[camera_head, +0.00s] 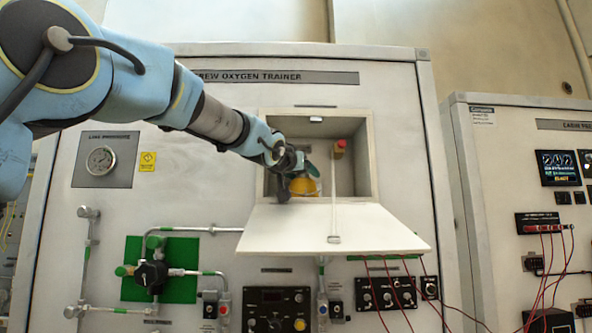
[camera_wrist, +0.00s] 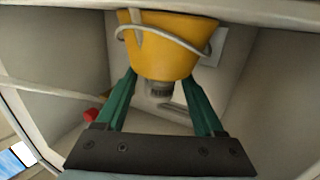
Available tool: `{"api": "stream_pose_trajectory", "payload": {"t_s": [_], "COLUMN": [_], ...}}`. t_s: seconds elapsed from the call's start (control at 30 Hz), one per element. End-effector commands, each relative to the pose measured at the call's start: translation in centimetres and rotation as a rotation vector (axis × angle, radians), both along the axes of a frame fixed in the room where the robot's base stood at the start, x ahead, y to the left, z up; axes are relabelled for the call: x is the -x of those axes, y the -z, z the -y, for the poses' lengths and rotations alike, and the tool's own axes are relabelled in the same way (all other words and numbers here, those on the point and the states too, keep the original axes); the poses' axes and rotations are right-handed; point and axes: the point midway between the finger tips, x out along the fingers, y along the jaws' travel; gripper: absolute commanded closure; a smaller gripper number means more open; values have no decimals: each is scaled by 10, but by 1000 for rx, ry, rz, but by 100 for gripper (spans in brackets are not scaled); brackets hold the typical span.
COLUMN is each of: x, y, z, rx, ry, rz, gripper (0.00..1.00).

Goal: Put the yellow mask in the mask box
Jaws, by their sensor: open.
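The yellow mask (camera_head: 304,187) is inside the open mask box (camera_head: 371,160), at its lower left part. In the wrist view the yellow mask (camera_wrist: 170,50) has a pale strap around it and a grey fitting at its narrow end. My gripper (camera_head: 303,180) reaches into the box from the left and partly covers the mask. In the wrist view my gripper (camera_wrist: 160,80) is open, with its green fingers apart on either side of the mask's narrow end. The mask hides the fingertips, so contact is unclear.
The box's white door (camera_head: 335,228) is folded down, below the opening. A red knob (camera_head: 339,147) is at the box's upper right, with a pale rod or cord below it. The red part also shows in the wrist view (camera_wrist: 91,115). Pipes and controls cover the panel below.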

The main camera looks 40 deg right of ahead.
Motion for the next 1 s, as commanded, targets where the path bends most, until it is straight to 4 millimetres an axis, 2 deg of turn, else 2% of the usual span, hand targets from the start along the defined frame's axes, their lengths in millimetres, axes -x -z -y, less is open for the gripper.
{"api": "stream_pose_trajectory", "payload": {"t_s": [0.17,0.33,0.4,0.6,0.8,1.0], "x": [11,28,34,48,55,57], "y": [-2,-5,-11,-10,-7,-6], "z": [-23,-56,-65,-88,-103,-106], "rx": [3,1,0,-1,-1,0], "ry": [-2,-4,-1,0,0,0], "rz": [1,2,1,4,2,0], "gripper": [30,30,30,30,30,30]}}
